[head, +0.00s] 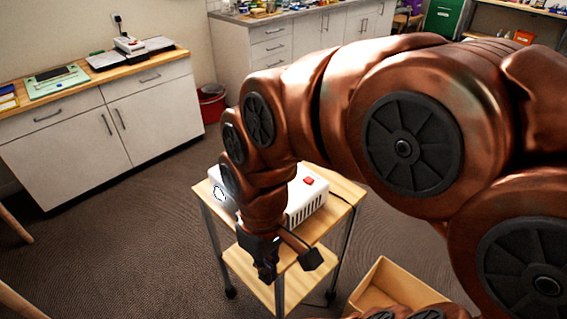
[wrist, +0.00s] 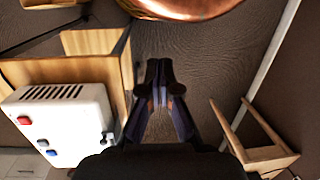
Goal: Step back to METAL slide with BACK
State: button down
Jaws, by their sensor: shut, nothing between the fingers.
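A white box-shaped device (head: 305,205) with vent slots stands on a small wooden trolley (head: 343,190). A red button (head: 309,181) shows on its top. No labels are readable, so I cannot tell which button is BACK. No slide picture is visible. My gripper (head: 265,272) hangs in front of the trolley's near edge, pointing down, apart from the buttons. Its fingers (wrist: 160,80) are together and empty. My arm hides part of the device.
An open cardboard box (head: 382,280) stands on the floor right of the trolley. A dark cable (head: 345,203) runs off the trolley's right side. White cabinets (head: 150,115) and a red bin (head: 211,103) are behind. Carpet left of the trolley is clear.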

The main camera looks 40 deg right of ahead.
jog(key=w+d+r+n+t+y+b, duration=0.1)
jog(key=w+d+r+n+t+y, duration=0.15)
jog(key=w+n, duration=0.6)
jog(key=w+d+r+n+t+y+b, duration=0.1)
jog(key=w+d+r+n+y, duration=0.2)
jog(key=w, duration=1)
jog(key=w+d+f+n+t, duration=0.1)
jog(key=w+d, duration=0.3)
jog(key=d, duration=0.6)
jog(key=w+d+f+n+t, duration=0.2)
jog(key=w+d+n+t, duration=0.1)
jog(key=d, duration=0.8)
jog(key=shift+w+d+f+n+y+b, duration=0.15)
jog(key=shift+w+d+n+y+b, duration=0.1)
jog(key=shift+w+n+y+b, duration=0.25)
jog(key=shift+s, duration=0.15)
jog(key=shift+f+p, duration=2.05)
jog(key=shift+f, duration=0.95)
notch_tip(320, 180, down, 3)
jog(key=b, duration=0.4)
jog(key=shift+r, duration=0.1)
